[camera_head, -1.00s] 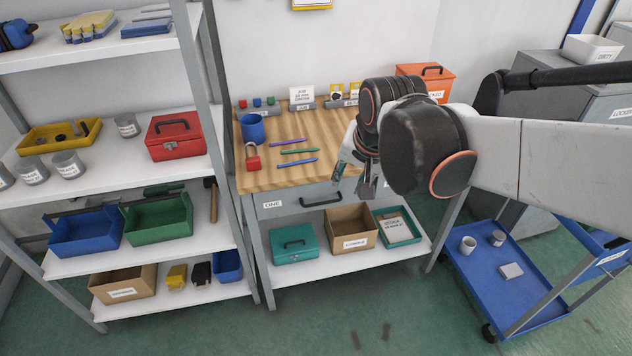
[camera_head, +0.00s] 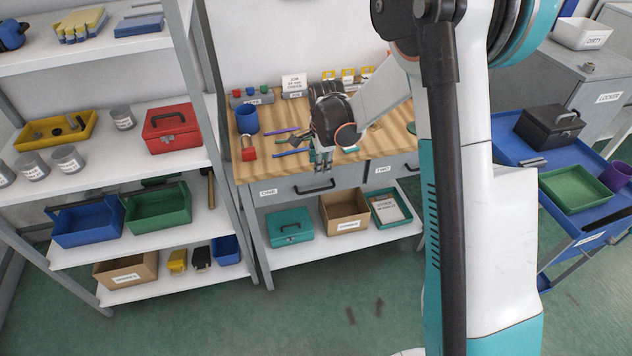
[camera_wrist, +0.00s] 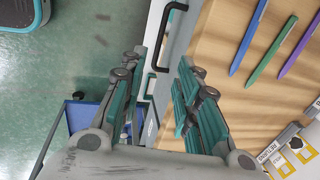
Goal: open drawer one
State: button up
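Drawer one (camera_head: 290,194) is the grey left-hand drawer under the wooden bench top, with a label "ONE" (camera_head: 268,192) and a dark bar handle (camera_head: 315,188). It looks shut. My gripper (camera_head: 322,168) points down at the bench's front edge, just above the handle in the head view. In the wrist view, the teal fingers of my gripper (camera_wrist: 158,78) are spread apart with nothing held. The black handle (camera_wrist: 172,32) shows beyond the fingertips, towards the top of that view. No contact with it is visible.
Drawer two (camera_head: 398,165) is to the right. A teal box (camera_head: 290,228) and cardboard box (camera_head: 345,213) stand below. Shelving borders the left; a blue cart (camera_head: 514,151) is right.

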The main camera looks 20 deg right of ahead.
jog(key=b, duration=0.4)
send_near(317, 186)
jog(key=f, duration=0.1)
jog(key=s+f, duration=0.1)
jog(key=f, duration=0.1)
jog(key=s+a+f, duration=0.1)
jog(key=f, duration=0.1)
jog(key=shift+s+a, duration=0.1)
grip_shut()
